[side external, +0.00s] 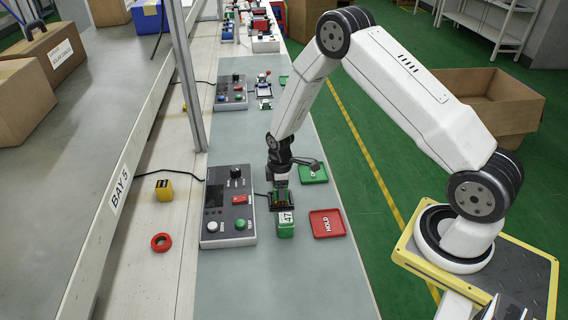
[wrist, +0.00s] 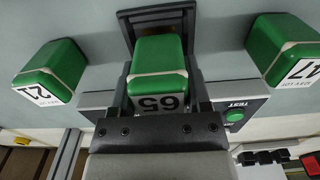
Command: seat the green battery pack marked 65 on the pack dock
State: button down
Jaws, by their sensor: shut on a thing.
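The green battery pack marked 65 (wrist: 158,62) is held between the fingers of my gripper (wrist: 162,100) in the wrist view, its number label facing my wrist. The dark pack dock (wrist: 155,20) lies right beyond the pack in that view; I cannot tell whether the pack is fully down in it.
The green pack marked 47 (side external: 286,228) stands close in front; it also shows in the wrist view (wrist: 287,50). Another green pack (wrist: 50,72) is at left there. A control box (side external: 229,205), red tray (side external: 327,223) and green tray (side external: 313,174) stand near.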

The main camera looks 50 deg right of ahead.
jog(key=shift+f, duration=0.65)
dwell(0.5)
grip_release()
jog(key=shift+r, duration=0.1)
jog(key=shift+r, duration=3.85)
jog(key=shift+s+a+r, duration=0.1)
jog(key=shift+r, duration=0.1)
jog(key=s+a+r+m+t, duration=0.1)
jog(key=s+a+r+m, duration=0.2)
jog(key=s+r, duration=0.4)
jog(key=s+a+r+m+t, duration=0.1)
jog(key=s+a+r+m, duration=0.3)
jog(key=s, duration=0.5)
notch_tip(320, 180, up, 3)
jog(key=shift+f+m+t, duration=0.1)
jog(key=shift+m+t, duration=0.2)
jog(key=shift+m, duration=0.7)
